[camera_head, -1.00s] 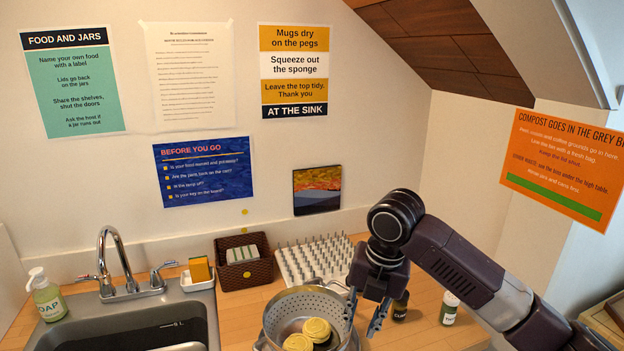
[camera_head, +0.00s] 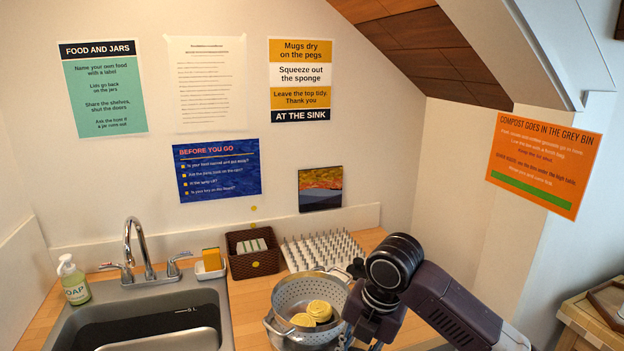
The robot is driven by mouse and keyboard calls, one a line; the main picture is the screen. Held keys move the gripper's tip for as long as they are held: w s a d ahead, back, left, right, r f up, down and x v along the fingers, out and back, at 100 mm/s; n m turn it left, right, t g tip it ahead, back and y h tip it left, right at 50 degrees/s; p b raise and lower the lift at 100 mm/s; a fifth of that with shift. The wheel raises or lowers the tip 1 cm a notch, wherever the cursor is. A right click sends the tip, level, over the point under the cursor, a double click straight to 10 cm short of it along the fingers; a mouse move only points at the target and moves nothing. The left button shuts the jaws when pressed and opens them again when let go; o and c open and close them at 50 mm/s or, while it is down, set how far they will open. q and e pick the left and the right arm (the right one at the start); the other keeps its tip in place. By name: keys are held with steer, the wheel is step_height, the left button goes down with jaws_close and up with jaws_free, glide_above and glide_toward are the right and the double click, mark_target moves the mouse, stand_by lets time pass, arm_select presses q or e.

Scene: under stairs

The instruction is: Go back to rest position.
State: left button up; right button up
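My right arm comes in from the lower right, and its gripper (camera_head: 362,338) points down at the bottom edge, just right of the metal colander. The fingertips are mostly cut off by the frame, so I cannot tell how far they are apart. My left gripper and arm are not in view. The colander (camera_head: 286,298) stands on the wooden counter with yellow round pieces (camera_head: 319,310) and something dark inside.
The sink (camera_head: 226,305) with its faucet (camera_head: 137,245) is at the left, beside a soap bottle (camera_head: 73,280). A sponge holder (camera_head: 211,270), brown basket (camera_head: 262,262) and peg board (camera_head: 325,250) line the back. A wooden table (camera_head: 585,318) is at the right.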

steer(key=s+a+f+m+t+y, duration=0.1)
steer(key=s+a+f+m+y, duration=0.15)
steer(key=s+f+m, duration=1)
steer(key=s+d+f+m+t+h, duration=0.1)
steer(key=s+d+f+m+h, duration=0.15)
steer(key=s+d+m, duration=0.5)
steer(key=s+d+f+m+h, duration=0.1)
steer(key=s+d+f+m, duration=0.2)
steer(key=s+d+m, duration=0.45)
steer(key=s+f+g+b, duration=0.1)
steer(key=s+f+b, duration=0.1)
steer(key=f, duration=1.3)
steer(key=s+f+b, duration=0.1)
steer(key=s+f, duration=0.1)
steer(key=f, duration=1.4)
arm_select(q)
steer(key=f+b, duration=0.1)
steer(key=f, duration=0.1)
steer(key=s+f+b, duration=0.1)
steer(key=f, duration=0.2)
arm_select(e)
steer(key=s+d+f+g, duration=0.1)
steer(key=s+d+f, duration=0.2)
steer(key=s+f, duration=1.3)
steer(key=shift+g+h, duration=0.3)
steer(key=shift+h, duration=0.1)
